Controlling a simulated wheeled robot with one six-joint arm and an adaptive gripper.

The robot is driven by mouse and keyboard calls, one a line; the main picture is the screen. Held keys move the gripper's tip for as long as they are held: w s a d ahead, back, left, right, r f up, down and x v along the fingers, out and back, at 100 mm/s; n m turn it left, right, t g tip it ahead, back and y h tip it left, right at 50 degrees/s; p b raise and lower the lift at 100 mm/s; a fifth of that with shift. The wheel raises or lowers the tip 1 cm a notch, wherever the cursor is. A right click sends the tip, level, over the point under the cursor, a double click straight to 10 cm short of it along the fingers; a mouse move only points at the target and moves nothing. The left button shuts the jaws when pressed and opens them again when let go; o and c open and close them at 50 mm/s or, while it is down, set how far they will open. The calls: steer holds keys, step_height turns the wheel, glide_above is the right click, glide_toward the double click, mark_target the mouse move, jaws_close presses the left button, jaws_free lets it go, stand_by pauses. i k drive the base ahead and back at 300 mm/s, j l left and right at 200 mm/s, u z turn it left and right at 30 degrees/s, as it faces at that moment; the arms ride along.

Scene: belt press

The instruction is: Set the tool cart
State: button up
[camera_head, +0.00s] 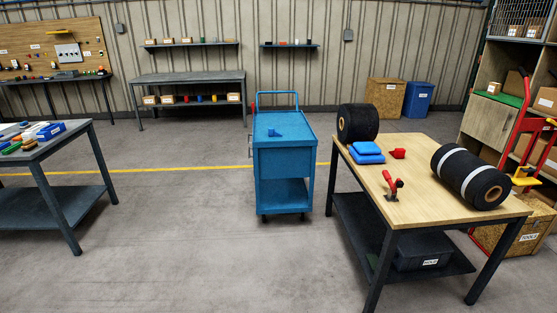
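The blue tool cart (284,165) stands on the floor in the middle of the head view, with its handle at the far side. A small blue item (274,132) sits on its top; I cannot tell what it is. The lower shelf of the cart (285,196) looks empty from here. My gripper is not in view.
A wooden table (430,210) at the right bears black rolls (470,177), folded blue cloths (366,153) and red tools (392,185). A grey table (45,150) with small items stands left. A red hand truck (520,140) is far right.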

mark_target(281, 165)
steer(key=i+j+u, duration=0.35)
steer(key=i, duration=0.25)
steer(key=i+j+u, duration=0.3)
steer(key=i, duration=0.3)
steer(key=i+u, duration=0.35)
steer(key=i, duration=2.3)
steer(key=i+z, duration=0.2)
steer(key=i, duration=0.4)
steer(key=i+j+z, duration=0.2)
steer(key=i, duration=0.35)
steer(key=i+j+z, duration=0.2)
steer(key=i, duration=0.35)
